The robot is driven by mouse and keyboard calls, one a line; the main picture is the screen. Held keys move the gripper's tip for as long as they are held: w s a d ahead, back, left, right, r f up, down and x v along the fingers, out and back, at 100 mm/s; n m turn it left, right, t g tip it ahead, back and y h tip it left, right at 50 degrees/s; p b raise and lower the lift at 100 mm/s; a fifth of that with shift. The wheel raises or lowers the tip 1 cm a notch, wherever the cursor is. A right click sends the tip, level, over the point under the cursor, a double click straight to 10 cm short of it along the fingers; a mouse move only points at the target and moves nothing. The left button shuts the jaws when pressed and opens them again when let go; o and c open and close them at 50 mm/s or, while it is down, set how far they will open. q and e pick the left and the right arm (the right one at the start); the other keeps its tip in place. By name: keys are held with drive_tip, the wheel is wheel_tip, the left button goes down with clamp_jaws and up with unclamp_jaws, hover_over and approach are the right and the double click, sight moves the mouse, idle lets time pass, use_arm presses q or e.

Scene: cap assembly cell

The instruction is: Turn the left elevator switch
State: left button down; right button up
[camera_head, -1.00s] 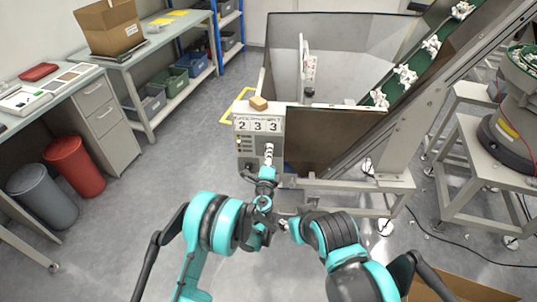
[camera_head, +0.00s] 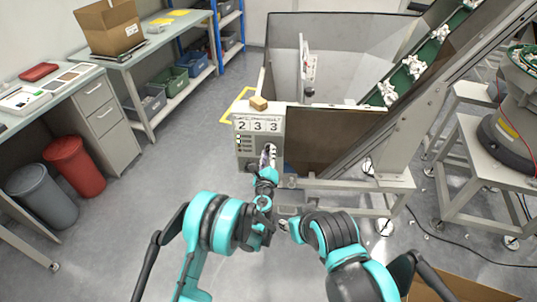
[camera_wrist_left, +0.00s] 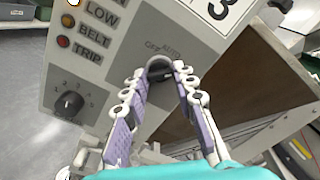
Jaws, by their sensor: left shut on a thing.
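The fingers partly hide the knob. A second black knob (camera_wrist_left: 70,103), with numbers around it, sits lower left on the panel, apart from the fingers.
A small tan block (camera_head: 258,103) sits on top of the control box. The grey hopper (camera_head: 285,50) and green conveyor (camera_head: 425,55) with white parts rise behind. A workbench (camera_head: 150,45) and bins (camera_head: 73,165) stand left. The floor between is clear.

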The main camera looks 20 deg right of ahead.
idle(0.4)
use_arm(q)
drive_tip(key=c, duration=1.2)
unclamp_jaws()
drive_tip(key=shift+r, duration=0.1)
wheel_tip(320, 180, up, 10)
drive_tip(key=shift+f, duration=0.1)
